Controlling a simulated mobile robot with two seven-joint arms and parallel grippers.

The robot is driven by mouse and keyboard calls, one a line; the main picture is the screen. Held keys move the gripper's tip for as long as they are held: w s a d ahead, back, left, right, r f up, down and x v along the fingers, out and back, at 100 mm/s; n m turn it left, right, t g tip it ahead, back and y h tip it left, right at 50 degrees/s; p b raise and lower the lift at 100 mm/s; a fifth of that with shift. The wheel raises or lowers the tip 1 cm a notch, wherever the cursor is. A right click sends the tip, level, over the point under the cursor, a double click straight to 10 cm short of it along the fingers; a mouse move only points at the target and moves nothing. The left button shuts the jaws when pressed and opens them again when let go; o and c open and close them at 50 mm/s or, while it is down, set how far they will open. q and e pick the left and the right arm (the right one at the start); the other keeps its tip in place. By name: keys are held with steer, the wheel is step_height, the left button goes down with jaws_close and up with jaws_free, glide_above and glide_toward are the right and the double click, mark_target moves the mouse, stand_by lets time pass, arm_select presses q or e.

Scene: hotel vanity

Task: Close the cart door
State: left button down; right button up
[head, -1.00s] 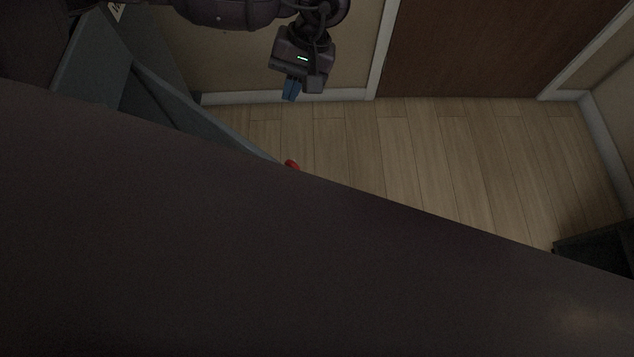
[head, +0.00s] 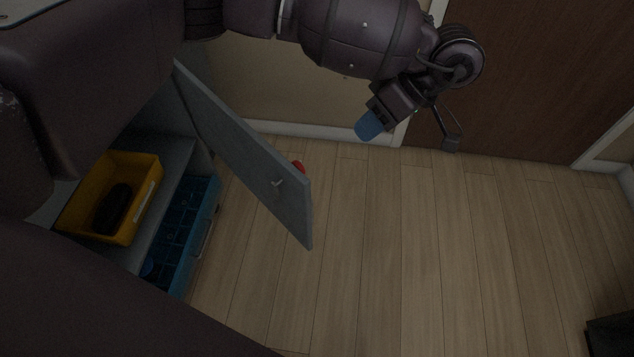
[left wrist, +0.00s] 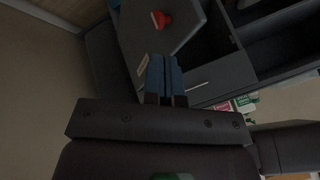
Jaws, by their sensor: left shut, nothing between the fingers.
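The grey cart door (head: 250,155) stands open in the head view, swung out from the cart over the wooden floor. A red knob or handle (head: 298,167) shows past its far edge. In the left wrist view the door (left wrist: 185,25) shows its outer face with the red handle (left wrist: 161,19). My left gripper (head: 369,125) is shut and empty, with blue fingertips, on the outer side of the door and apart from it. The fingertips also show in the left wrist view (left wrist: 163,75). My right gripper is not in view.
Inside the cart, a yellow bin (head: 125,225) holds a dark object, above a blue crate (head: 190,235). A wall with white baseboard and a brown room door (head: 530,80) stand behind. A dark box (head: 610,338) is at lower right. The floor between is clear.

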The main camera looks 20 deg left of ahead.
arm_select(q)
steer(key=s+a+f+b, duration=0.2)
steer(key=s+a+f, duration=0.4)
steer(key=f, duration=0.2)
steer(key=shift+s+a, duration=0.25)
steer(key=shift+a, duration=0.15)
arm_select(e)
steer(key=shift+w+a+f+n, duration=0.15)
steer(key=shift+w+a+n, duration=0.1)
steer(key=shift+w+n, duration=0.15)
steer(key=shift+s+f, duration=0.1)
